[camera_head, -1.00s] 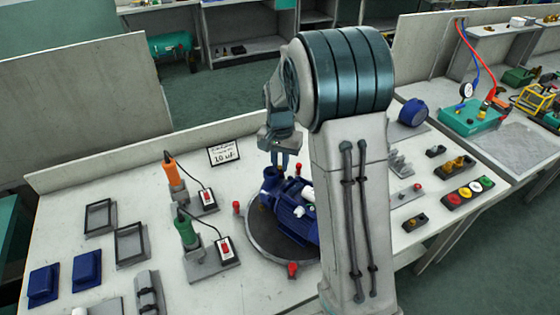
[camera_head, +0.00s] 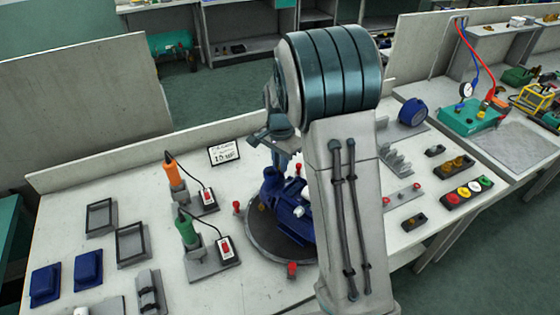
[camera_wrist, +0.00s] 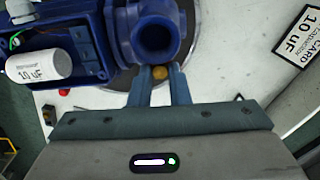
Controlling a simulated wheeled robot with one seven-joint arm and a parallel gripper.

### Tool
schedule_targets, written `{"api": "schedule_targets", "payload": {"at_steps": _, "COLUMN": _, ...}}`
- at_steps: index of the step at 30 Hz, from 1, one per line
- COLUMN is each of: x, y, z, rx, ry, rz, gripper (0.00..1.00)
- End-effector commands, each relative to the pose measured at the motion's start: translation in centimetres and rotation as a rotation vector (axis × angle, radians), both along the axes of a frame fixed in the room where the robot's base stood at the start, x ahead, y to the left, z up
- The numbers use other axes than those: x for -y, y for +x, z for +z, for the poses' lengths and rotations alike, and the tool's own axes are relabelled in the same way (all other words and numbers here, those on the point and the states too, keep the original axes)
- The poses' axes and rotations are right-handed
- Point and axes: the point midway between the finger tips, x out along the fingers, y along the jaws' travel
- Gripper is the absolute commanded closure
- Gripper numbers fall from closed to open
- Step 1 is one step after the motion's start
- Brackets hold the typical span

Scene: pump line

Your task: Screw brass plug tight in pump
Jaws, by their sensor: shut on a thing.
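The blue pump (camera_head: 290,208) sits on a dark round turntable (camera_head: 262,236) on the bench, partly hidden behind my arm. In the wrist view its round open port (camera_wrist: 158,32) faces the camera, just beyond my fingertips. The brass plug (camera_wrist: 160,74) shows as a small round brass thing between my fingertips. My gripper (camera_wrist: 159,78) is shut on it, beside the lower rim of the port. Whether the plug touches the pump cannot be told. In the head view my gripper (camera_head: 284,160) is just above the pump, and the plug is hidden there.
A white 10 uF capacitor (camera_wrist: 38,65) lies in the pump's open box. Red clamps (camera_head: 292,269) stand around the turntable. An orange-handled tool (camera_head: 173,172) and a green-handled tool (camera_head: 186,230) stand to the left. A 10 uF card (camera_head: 224,154) stands behind.

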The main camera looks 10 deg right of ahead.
Motion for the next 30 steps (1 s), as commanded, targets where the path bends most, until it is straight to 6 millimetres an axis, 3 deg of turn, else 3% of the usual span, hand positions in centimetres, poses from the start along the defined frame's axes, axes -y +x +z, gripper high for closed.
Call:
{"api": "schedule_targets", "payload": {"at_steps": 5, "x": -0.05, "y": -0.01, "z": 0.07, "rx": -0.001, "ry": -0.001, "rz": -0.039, "gripper": 1.00}}
{"api": "schedule_targets", "payload": {"at_steps": 13, "x": -0.07, "y": -0.05, "z": 0.04, "rx": -0.002, "ry": 0.000, "rz": -0.280, "gripper": 1.00}}
{"api": "schedule_targets", "payload": {"at_steps": 23, "x": -0.02, "y": -0.03, "z": -0.02, "rx": -0.001, "ry": 0.000, "rz": -0.307, "gripper": 1.00}}
{"api": "schedule_targets", "payload": {"at_steps": 30, "x": -0.01, "y": -0.07, "z": 0.17, "rx": -0.003, "ry": -0.001, "rz": -0.525, "gripper": 1.00}}
